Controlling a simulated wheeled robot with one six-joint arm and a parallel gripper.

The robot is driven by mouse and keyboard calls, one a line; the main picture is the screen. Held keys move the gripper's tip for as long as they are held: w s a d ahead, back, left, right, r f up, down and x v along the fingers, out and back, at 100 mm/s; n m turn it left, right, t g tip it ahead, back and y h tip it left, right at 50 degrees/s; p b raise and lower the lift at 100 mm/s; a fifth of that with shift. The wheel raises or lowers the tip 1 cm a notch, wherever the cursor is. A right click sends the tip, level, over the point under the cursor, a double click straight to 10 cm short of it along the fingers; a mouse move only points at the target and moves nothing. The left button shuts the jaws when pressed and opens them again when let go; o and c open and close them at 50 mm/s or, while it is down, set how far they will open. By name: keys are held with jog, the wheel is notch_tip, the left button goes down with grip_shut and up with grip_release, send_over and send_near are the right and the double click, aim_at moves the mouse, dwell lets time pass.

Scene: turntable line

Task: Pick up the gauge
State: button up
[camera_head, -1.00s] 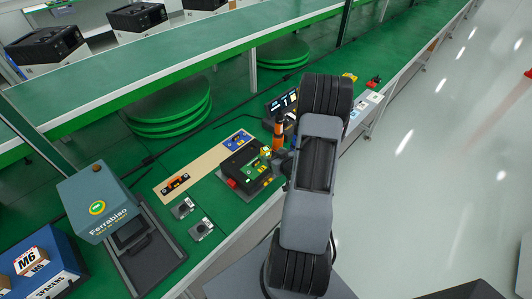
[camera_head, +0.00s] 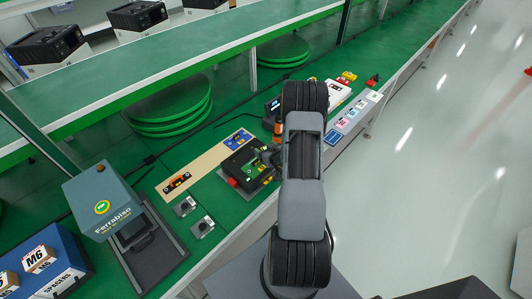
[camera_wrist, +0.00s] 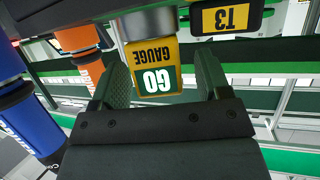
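The gauge (camera_wrist: 156,70) shows in the wrist view as a yellow and green block labelled "GO GAUGE", upside down, with a grey cylindrical part above it. My gripper (camera_wrist: 161,82) is open, with one finger on each side of the block in the picture. A gap shows at the right finger, and the left finger overlaps the block's edge. I cannot tell how deep the block sits between them. In the head view my gripper (camera_head: 270,154) is mostly hidden by my arm, and I cannot make out the gauge there.
In the wrist view, an orange tool (camera_wrist: 76,38) and a blue cylinder (camera_wrist: 30,115) stand left; a black device (camera_wrist: 227,17) labelled T3 is right. In the head view, a black unit (camera_head: 240,163), beige strip (camera_head: 205,160) and Ferrabiso box (camera_head: 103,200) occupy the green bench.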

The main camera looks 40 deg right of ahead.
jog(key=c, duration=1.2)
